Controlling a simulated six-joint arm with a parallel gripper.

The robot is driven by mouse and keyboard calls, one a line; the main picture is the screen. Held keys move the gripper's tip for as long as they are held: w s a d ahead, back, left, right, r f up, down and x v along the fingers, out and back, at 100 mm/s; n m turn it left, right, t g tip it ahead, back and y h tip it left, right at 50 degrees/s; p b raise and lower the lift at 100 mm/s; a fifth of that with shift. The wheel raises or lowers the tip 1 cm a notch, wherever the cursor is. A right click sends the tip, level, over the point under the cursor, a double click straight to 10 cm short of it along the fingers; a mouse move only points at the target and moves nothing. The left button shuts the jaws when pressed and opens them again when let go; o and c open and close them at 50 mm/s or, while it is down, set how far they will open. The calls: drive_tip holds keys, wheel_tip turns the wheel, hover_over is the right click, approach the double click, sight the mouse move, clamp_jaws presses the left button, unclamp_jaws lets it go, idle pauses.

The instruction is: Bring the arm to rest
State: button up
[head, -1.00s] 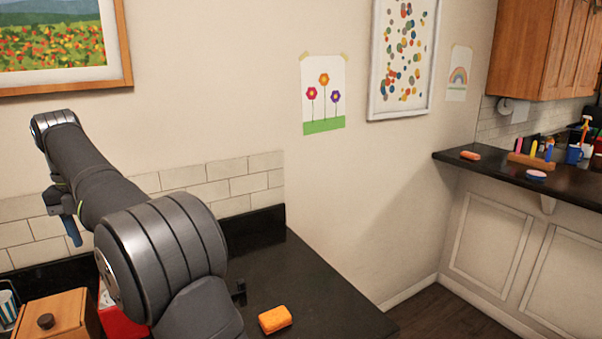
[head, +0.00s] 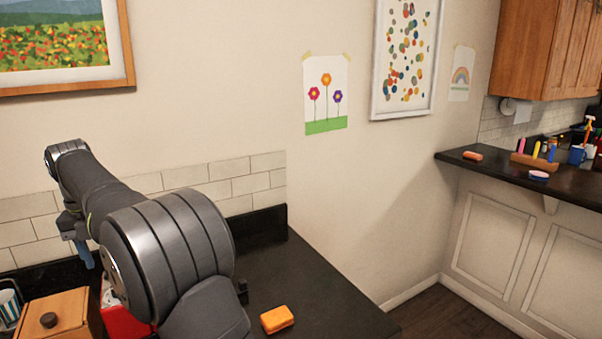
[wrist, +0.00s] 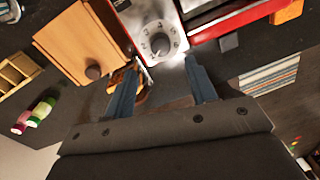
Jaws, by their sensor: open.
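My arm (head: 165,245) reaches from the bottom of the head view to the upper left, bent over the left part of the dark counter. My gripper (wrist: 163,85) shows in the wrist view with its two blue fingers apart and nothing held between them. In the head view only a bit of a blue finger shows below the far end of my arm. Beyond the fingers in the wrist view are a wooden box with a round knob (wrist: 80,35) and a red device with a white dial (wrist: 150,40).
An orange sponge (head: 277,319) lies on the counter right of my arm. In the wrist view are a striped cloth (wrist: 268,75) and green and pink bottles (wrist: 35,115). A tiled backsplash (head: 230,185) stands behind. The counter (head: 320,300) around the sponge is clear.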

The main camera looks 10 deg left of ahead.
drive_tip(key=f, duration=0.7)
drive_tip(key=shift+w+d, duration=0.15)
drive_tip(key=shift+d, duration=0.1)
drive_tip(key=shift+f, duration=0.4)
drive_tip(key=m, duration=0.3)
drive_tip(key=shift+m, duration=0.3)
drive_tip(key=m, duration=0.4)
drive_tip(key=shift+w, duration=0.1)
drive_tip(key=m, duration=0.3)
drive_tip(key=shift+m+g, duration=0.3)
drive_tip(key=shift+m, duration=2)
